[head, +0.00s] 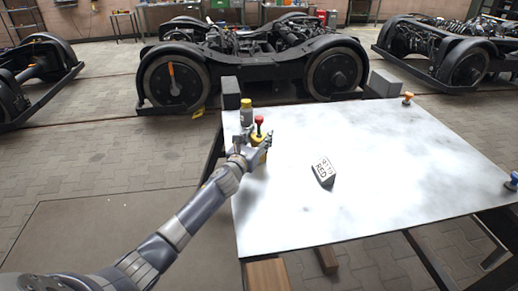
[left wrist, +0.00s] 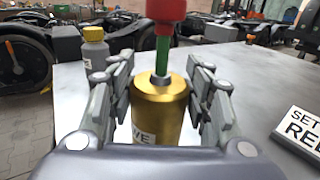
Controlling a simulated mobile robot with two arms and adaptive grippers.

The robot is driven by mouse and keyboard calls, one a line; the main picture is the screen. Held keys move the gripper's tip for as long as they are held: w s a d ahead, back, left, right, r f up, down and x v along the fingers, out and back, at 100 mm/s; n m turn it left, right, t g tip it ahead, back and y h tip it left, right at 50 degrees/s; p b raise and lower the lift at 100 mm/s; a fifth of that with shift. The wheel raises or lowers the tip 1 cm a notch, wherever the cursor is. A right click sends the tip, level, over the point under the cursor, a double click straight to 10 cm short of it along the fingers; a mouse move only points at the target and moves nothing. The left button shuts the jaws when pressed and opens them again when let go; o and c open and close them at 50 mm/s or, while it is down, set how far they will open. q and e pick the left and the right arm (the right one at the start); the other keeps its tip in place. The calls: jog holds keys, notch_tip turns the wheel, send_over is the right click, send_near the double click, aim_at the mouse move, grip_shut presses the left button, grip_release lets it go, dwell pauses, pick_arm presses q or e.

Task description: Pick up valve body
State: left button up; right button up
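The valve body (left wrist: 160,110) looks like a gold cylinder with a partly hidden white label ending in "VE". It stands upright on the table, with a green stem (left wrist: 162,55) and a red knob (left wrist: 166,8) above it. In the head view, the red knob (head: 259,119) shows above the valve body, which my left gripper (head: 262,145) partly covers. In the left wrist view, my left gripper (left wrist: 162,85) has one finger on each side of the cylinder. Narrow gaps show between fingers and cylinder, so it looks open around it. My right gripper is not in view.
A grey bottle with a yellow cap (head: 246,115) stands just behind the valve body. A sign block (head: 323,171) reading "RED" sits on the white table (head: 400,160). Orange (head: 407,98) and blue (head: 512,181) items stand at the right edge. Bogies (head: 255,60) stand behind.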

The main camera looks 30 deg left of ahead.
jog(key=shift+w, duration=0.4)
pick_arm(q)
jog(key=shift+r, duration=0.1)
